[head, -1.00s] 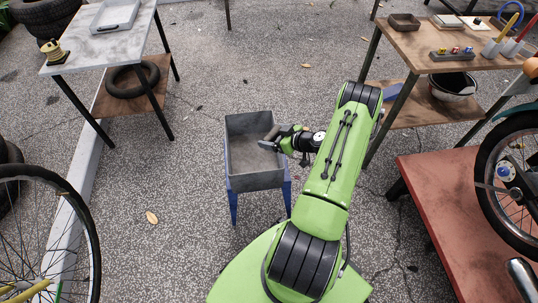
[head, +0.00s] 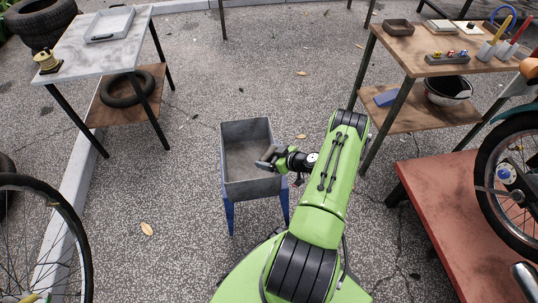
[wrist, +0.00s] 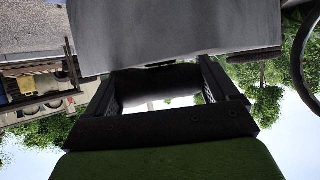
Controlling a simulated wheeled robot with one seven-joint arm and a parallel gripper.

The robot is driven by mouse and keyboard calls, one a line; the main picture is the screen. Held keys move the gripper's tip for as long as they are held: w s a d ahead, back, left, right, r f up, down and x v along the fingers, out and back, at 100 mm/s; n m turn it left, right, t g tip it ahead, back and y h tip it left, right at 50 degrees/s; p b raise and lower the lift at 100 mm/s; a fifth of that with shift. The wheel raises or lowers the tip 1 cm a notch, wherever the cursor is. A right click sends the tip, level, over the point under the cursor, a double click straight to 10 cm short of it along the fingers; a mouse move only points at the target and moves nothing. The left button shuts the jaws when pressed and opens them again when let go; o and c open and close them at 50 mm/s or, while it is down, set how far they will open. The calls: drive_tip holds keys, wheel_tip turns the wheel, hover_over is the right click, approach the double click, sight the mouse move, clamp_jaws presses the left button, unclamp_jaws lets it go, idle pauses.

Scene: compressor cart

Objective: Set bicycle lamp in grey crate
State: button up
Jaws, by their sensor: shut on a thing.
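The grey crate (head: 252,189) is an open-topped metal box on blue legs, in the middle of the head view. Its visible inside looks empty. My gripper (head: 270,158) reaches from the right over the crate's right side. It is shut on a small dark thing, seemingly the bicycle lamp (head: 263,164), which appears over the crate opening. In the wrist view my gripper (wrist: 158,90) has the dark, rounded lamp (wrist: 155,86) between its two fingers. A plain grey surface, probably the crate (wrist: 180,30), fills the top of that view. The lamp's height above the crate floor is unclear.
A marble-topped table (head: 80,60) stands at the left and a wooden bench (head: 425,50) at the right. A red platform (head: 450,215) with a motorcycle is at right. A bicycle wheel (head: 88,240) is at the lower left. Pavement around the crate is mostly clear.

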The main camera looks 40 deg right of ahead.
drive_tip(key=o, duration=0.8)
drive_tip(key=shift+o, duration=0.2)
drive_tip(key=shift+r, duration=0.4)
drive_tip(key=p+v, duration=0.3)
drive_tip(key=v, duration=0.9)
drive_tip(key=shift+r+p, duration=0.25)
drive_tip(key=shift+p, duration=0.15)
